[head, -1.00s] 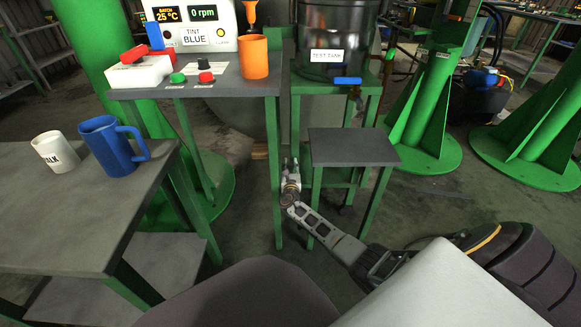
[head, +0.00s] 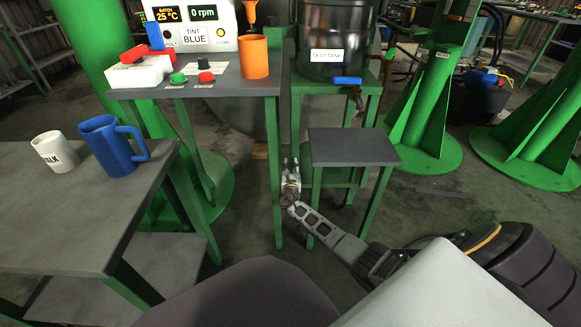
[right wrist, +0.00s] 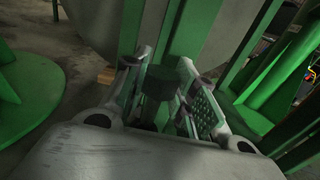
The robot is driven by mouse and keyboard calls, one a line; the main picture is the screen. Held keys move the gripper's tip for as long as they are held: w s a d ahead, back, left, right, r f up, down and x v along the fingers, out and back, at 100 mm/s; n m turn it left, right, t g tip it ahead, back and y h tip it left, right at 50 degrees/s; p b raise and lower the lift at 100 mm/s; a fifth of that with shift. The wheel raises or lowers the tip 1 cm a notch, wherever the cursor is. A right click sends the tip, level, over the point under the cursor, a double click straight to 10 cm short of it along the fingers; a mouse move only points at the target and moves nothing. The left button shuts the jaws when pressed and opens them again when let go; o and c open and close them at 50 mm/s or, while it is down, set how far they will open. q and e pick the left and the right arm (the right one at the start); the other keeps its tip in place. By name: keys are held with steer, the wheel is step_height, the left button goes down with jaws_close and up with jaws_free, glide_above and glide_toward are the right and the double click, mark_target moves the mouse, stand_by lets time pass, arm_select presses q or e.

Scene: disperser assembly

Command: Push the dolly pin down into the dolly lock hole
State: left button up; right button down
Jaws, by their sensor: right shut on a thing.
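My right gripper (head: 290,163) is low between the console table and the small grey stand, pointing away from me. In the right wrist view its two fingers (right wrist: 160,88) stand on either side of a dark, round-topped piece (right wrist: 160,80), and they are shut on it. This piece looks like the dolly pin's head, but its lower part is hidden behind the gripper's body. The dolly lock hole cannot be made out in either view. My left gripper is not in view.
Green table legs (head: 276,200) stand close beside the right gripper. The small grey stand (head: 352,147) is just right of it. The console table (head: 225,86) holds an orange cup (head: 254,57). A side table (head: 60,235) holds a blue mug (head: 108,148) and a white cup (head: 56,151).

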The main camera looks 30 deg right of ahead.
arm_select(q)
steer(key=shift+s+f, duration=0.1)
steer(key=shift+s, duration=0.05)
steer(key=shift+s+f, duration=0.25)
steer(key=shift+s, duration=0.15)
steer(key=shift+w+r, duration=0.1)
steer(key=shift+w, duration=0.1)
arm_select(e)
steer(key=shift+f, duration=0.25)
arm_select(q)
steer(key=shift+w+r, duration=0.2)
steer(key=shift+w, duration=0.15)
arm_select(e)
steer(key=shift+f, duration=0.3)
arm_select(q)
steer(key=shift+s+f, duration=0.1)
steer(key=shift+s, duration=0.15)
arm_select(e)
steer(key=shift+f, duration=0.25)
steer(key=shift+f, duration=0.15)
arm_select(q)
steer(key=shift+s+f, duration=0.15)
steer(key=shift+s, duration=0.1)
arm_select(e)
steer(key=shift+f, duration=0.1)
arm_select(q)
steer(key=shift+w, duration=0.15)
arm_select(e)
steer(key=shift+f, duration=0.15)
